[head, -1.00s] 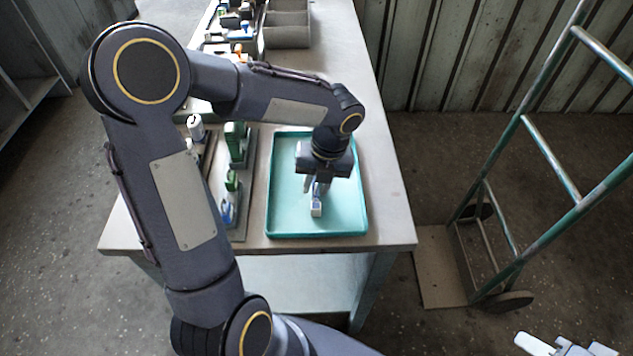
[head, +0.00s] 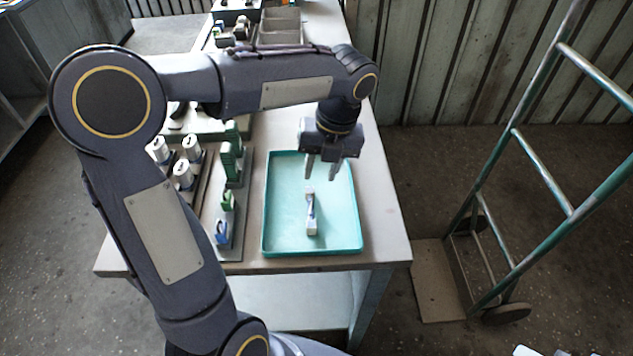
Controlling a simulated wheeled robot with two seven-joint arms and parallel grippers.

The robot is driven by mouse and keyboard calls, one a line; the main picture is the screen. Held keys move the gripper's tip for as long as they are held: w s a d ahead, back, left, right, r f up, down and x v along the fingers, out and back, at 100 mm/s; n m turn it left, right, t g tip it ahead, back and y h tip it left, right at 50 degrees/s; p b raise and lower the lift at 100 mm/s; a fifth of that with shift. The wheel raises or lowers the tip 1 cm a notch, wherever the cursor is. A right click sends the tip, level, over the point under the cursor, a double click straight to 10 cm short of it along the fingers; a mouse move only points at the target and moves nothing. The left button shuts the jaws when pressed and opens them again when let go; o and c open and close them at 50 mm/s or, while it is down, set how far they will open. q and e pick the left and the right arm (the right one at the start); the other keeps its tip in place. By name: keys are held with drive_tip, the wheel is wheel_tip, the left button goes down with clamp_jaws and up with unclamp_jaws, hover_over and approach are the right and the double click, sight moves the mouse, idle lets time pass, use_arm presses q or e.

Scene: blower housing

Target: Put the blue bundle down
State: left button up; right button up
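The blue bundle (head: 311,213) lies in the teal tray (head: 285,240), near its middle. It is a thin, short piece with white ends and a bluish middle. My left gripper (head: 321,177) hangs above the far half of the tray, just beyond the bundle. Its two fingers point down and stand apart with nothing between them, clear of the bundle. Of my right gripper, only small pale tips (head: 540,351) show at the bottom right edge, too little to tell its state.
Left of the tray stands a dark rack with green (head: 230,160) and blue (head: 222,233) parts. Several white cylinders (head: 183,175) stand farther left. Grey bins (head: 280,30) are at the back of the table. A green hand truck (head: 540,160) stands on the floor to the right.

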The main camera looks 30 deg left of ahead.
use_arm(q)
drive_tip(key=s+d+n+t+h, duration=0.1)
drive_tip(key=s+n+t+h, duration=0.1)
drive_tip(key=s+n, duration=0.6)
drive_tip(key=s+d+f+n+t+h, duration=0.1)
drive_tip(key=s+n+t+h, duration=0.2)
drive_tip(key=s+n, duration=0.6)
drive_tip(key=n+t, duration=0.1)
drive_tip(key=n, duration=1.3)
drive_tip(key=shift+s+n+t+h, duration=0.2)
drive_tip(key=shift+n+t+h, duration=0.1)
drive_tip(key=shift+t, duration=0.1)
drive_tip(key=shift+f, duration=0.1)
